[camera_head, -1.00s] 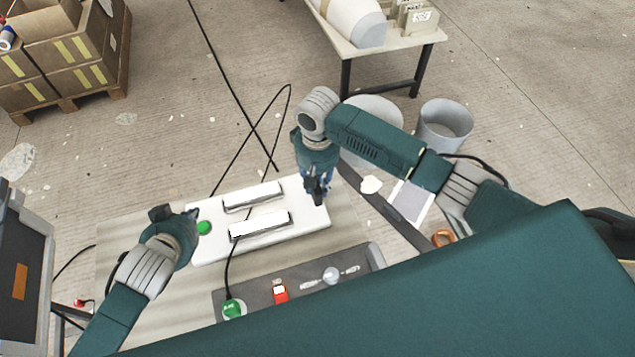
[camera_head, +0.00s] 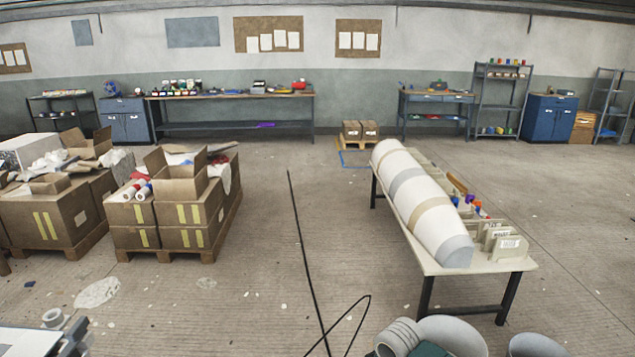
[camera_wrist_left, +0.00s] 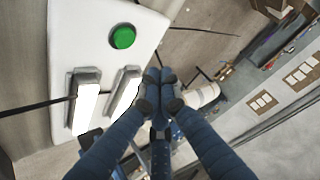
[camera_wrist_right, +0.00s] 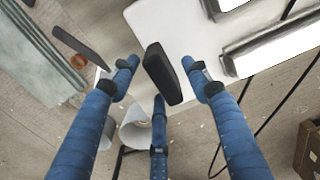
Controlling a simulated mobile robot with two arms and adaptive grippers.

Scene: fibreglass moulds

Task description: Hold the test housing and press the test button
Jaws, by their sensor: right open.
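The white test housing (camera_wrist_left: 67,35) fills the left of the left wrist view. It carries a round green button (camera_wrist_left: 122,37) and two bright bars in grey frames. My left gripper (camera_wrist_left: 158,88) has its fingertips together beside the housing, with nothing visible between them. In the right wrist view, part of the housing (camera_wrist_right: 172,22) shows beyond my right gripper (camera_wrist_right: 163,75), whose fingers are spread. A dark block (camera_wrist_right: 162,75) shows between these fingers; contact cannot be told.
In the head view a table (camera_head: 430,265) with a long white mould (camera_head: 420,200) stands right of centre. Cartons on pallets (camera_head: 180,205) stand at the left. A black cable (camera_head: 303,250) crosses the open floor. Grey bins sit at the bottom right.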

